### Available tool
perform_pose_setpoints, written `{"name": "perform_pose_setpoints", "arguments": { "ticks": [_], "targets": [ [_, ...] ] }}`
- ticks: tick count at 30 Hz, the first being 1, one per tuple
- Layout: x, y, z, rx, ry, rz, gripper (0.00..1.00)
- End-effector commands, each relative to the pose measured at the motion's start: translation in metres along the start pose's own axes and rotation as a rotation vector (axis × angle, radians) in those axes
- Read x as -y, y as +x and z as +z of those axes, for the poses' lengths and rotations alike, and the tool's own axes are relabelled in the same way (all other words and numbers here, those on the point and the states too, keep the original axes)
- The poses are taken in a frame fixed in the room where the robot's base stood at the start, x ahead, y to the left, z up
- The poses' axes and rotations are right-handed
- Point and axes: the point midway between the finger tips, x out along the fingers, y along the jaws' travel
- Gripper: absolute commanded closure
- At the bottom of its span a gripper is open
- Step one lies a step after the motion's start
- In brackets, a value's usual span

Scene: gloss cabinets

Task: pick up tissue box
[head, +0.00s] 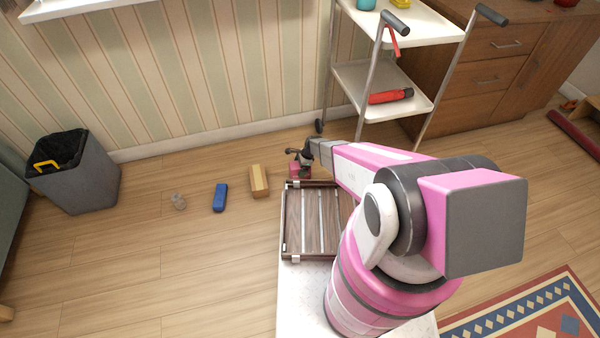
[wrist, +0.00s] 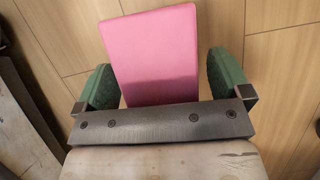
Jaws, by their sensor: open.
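A pink box (wrist: 155,55), which I take to be the tissue box, sits on the wood floor in the wrist view. In the head view it shows only partly (head: 299,172), just beyond the dark wooden rack and largely covered by my gripper. My gripper (wrist: 162,68) is open, with one green-padded finger on each side of the box. A gap shows beside the box on the right; the left finger is very close, and contact cannot be told. In the head view my gripper (head: 300,157) is small and dark, right at the box.
A dark slatted wooden rack (head: 293,225) lies close on the near side. A trolley (head: 350,80) stands behind right, a bin (head: 85,180) far left.

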Motion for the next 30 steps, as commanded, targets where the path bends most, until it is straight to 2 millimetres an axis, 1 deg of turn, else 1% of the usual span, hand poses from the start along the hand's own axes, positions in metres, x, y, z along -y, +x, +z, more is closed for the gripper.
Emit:
{"name": "perform_pose_setpoints", "arguments": {
  "ticks": [12, 13, 14, 15, 18, 30],
  "targets": [
    [0.0, 0.0021, -0.0009, 0.0, 0.0, 0.0, 0.04],
    [0.0, 0.0021, -0.0009, 0.0, 0.0, 0.0, 0.07],
    [0.0, 0.0021, -0.0009, 0.0, 0.0, 0.0, 0.17],
    [0.0, 0.0021, -0.0009, 0.0, 0.0, 0.0, 0.3],
    [0.0, 0.0021, -0.0009, 0.0, 0.0, 0.0, 0.6],
    [-0.0002, 0.0001, 0.0, 0.0, 0.0, 0.0, 0.6]
  ]
}}
